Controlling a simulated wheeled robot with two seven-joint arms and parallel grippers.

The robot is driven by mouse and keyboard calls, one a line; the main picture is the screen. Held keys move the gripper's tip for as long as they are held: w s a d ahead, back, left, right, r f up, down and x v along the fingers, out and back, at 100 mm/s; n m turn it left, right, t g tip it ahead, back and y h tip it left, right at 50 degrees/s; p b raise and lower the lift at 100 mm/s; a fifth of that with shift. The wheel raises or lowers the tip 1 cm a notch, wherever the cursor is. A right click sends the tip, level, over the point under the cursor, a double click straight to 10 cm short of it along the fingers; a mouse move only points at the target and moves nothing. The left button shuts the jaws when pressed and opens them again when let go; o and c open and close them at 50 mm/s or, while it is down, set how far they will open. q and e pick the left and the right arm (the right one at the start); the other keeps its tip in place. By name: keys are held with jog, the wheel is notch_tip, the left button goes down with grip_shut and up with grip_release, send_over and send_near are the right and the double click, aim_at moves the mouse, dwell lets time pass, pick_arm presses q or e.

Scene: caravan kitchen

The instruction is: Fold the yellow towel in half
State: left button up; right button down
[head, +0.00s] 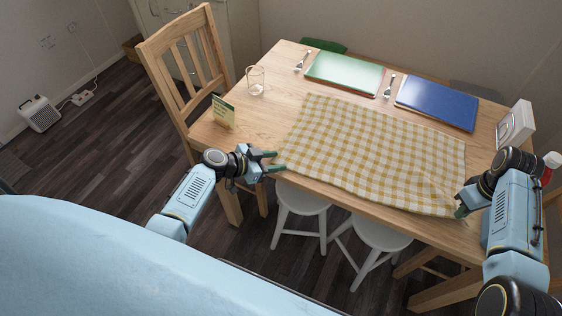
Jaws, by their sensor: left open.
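The yellow and white checked towel (370,150) lies spread flat on the wooden table (245,112), its near edge along the table's front edge. My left gripper (277,161) is open and empty at the towel's near left corner, just off the table's front edge. Whether it touches the cloth is unclear. My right gripper (461,208) is at the towel's near right corner, where the cloth looks slightly puckered. Its fingers are mostly hidden by my wrist, so I cannot tell whether they hold the cloth.
A green board (345,72) and a blue board (437,102) lie behind the towel, with forks beside them. A glass (255,82) and a small card (223,112) stand at left. A white box (514,125) stands at right. A chair (185,60) and stools (300,205) surround the table.

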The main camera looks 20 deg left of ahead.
pick_arm(q)
jog(key=shift+d+f, duration=0.1)
jog(key=shift+s+f, duration=0.1)
jog(key=shift+f, duration=0.05)
grip_shut()
dwell(0.4)
jog(key=shift+r, duration=2.6)
